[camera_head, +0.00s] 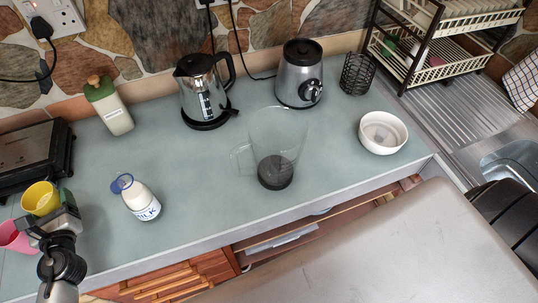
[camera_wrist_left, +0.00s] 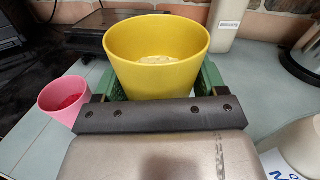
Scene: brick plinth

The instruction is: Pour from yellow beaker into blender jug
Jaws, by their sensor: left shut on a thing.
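The yellow beaker (camera_head: 41,198) is at the left end of the counter in the head view. My left gripper (camera_head: 57,215) is shut on it. In the left wrist view the yellow beaker (camera_wrist_left: 157,50) sits upright between the green fingers, with pale contents inside. I cannot tell whether its base touches the counter. The clear blender jug (camera_head: 277,148), with a dark base and a handle on its left, stands upright near the counter's middle front. It is well to the right of my left gripper. My right gripper is not in view.
A pink cup (camera_wrist_left: 66,99) with red contents stands beside the yellow beaker. A milk bottle (camera_head: 141,200) stands between beaker and jug. Behind are a green-capped bottle (camera_head: 109,106), kettle (camera_head: 203,90) and blender base (camera_head: 299,75). A white bowl (camera_head: 383,133) is right of the jug.

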